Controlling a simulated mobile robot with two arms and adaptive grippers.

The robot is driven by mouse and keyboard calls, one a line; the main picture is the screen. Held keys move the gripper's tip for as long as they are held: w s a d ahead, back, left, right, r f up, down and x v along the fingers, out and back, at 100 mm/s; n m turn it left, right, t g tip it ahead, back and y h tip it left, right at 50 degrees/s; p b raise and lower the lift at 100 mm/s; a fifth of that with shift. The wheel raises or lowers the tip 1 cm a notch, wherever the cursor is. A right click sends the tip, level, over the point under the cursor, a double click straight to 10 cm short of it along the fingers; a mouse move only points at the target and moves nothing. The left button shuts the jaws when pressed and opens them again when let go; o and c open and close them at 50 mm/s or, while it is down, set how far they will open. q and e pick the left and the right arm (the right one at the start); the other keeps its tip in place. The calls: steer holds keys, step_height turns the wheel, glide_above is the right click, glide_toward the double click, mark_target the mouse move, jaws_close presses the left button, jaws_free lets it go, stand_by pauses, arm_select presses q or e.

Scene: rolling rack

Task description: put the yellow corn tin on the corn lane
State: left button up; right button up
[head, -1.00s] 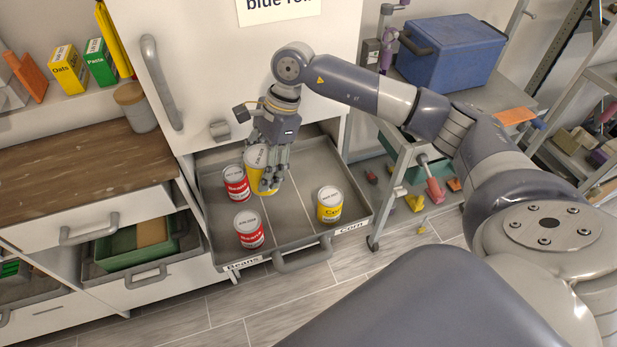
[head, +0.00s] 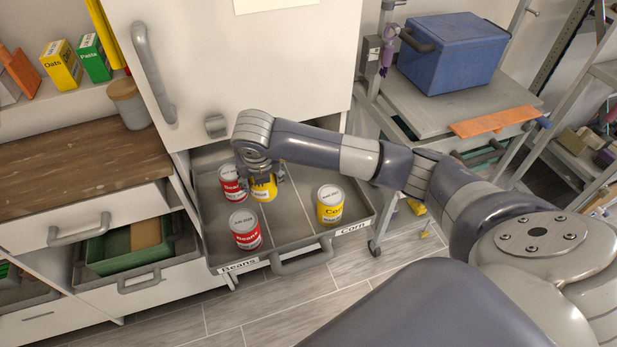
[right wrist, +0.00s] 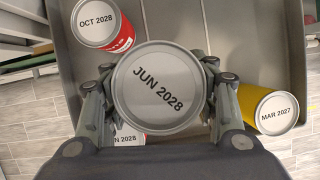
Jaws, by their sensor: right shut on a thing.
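My right gripper (head: 262,184) is over the tray and shut on a yellow tin (head: 264,190), whose lid reads JUN 2028 in the right wrist view (right wrist: 160,88). My left gripper is not in view.
Two red Beans tins, a rear one (head: 232,184) and a front one (head: 245,230), stand in the left lane close to the held tin. The pull-out tray (head: 292,246) has low walls and a front handle. The right lane behind its tin looks clear.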

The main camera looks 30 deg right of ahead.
steer(key=f+m, duration=0.1)
steer(key=m, duration=0.1)
steer(key=f+m+g+h, duration=0.1)
steer(key=m, duration=0.1)
steer(key=shift+w+d+b, duration=0.2)
steer(key=shift+w+b, duration=0.2)
steer(key=m, duration=0.1)
steer(key=f+m, duration=0.1)
steer(key=m+h, duration=0.1)
steer(key=shift+w+d+f+g+b, duration=0.2)
steer(key=shift+w+d+g+b, duration=0.1)
steer(key=shift+d+g, duration=0.1)
steer(key=shift+m, duration=0.4)
steer(key=w+d+b, duration=0.1)
steer(key=d, duration=0.4)
steer(key=w+d+f+b, duration=0.1)
steer(key=d, duration=0.4)
steer(key=w+d+b, duration=0.1)
steer(key=d, duration=0.4)
steer(key=shift+w+d+f, duration=0.3)
steer(key=shift+f+b, duration=1.15)
steer(key=shift+f, duration=0.55)
steer(key=shift+f, duration=0.1)
steer(key=o, duration=1.3)
steer(key=shift+o, duration=0.5)
